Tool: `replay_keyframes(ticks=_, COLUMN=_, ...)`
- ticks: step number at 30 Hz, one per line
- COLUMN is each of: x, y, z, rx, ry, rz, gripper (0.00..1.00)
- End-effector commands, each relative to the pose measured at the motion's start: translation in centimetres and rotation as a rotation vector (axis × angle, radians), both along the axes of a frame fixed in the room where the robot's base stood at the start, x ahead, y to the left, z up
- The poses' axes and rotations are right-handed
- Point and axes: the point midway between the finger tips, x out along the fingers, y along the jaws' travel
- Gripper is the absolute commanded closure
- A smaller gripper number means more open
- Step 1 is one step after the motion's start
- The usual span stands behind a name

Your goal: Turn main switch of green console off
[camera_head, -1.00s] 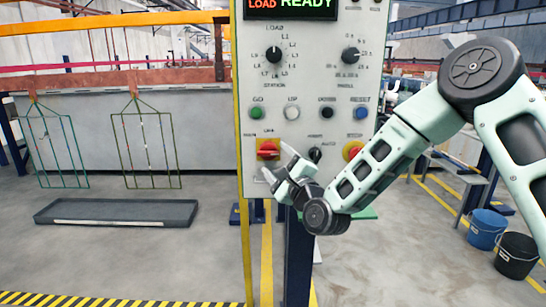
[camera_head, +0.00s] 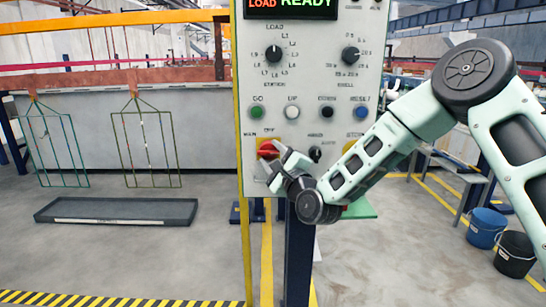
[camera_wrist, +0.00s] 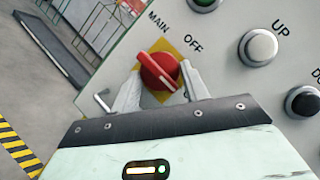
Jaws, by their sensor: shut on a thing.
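The main switch (camera_head: 268,149) is a red rotary knob on a yellow plate, low on the left of the pale green console (camera_head: 313,75). In the wrist view the red knob (camera_wrist: 158,70) has a raised bar with a white line, slanting from upper left to lower right. The labels MAIN and OFF stand by the plate's upper edge. My gripper (camera_head: 271,163) is at the knob, and in the wrist view its fingers (camera_wrist: 160,84) sit on either side of it, shut on it. The fingers hide part of the plate.
Green, white, black and blue buttons (camera_head: 256,112) sit in a row above the switch. A small black selector (camera_head: 315,154) is to its right. A lit display (camera_head: 290,5) reads LOAD READY. A grey tray (camera_head: 118,212) lies on the floor at left; buckets (camera_head: 486,228) stand at right.

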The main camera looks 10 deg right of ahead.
Motion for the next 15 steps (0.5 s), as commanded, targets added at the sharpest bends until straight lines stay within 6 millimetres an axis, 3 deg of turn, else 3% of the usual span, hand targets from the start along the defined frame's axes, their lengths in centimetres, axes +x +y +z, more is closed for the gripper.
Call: replay_keyframes(ticks=15, x=-0.10, y=-0.06, z=0.76, rx=-0.313, ry=0.050, rz=0.002, gripper=0.78)
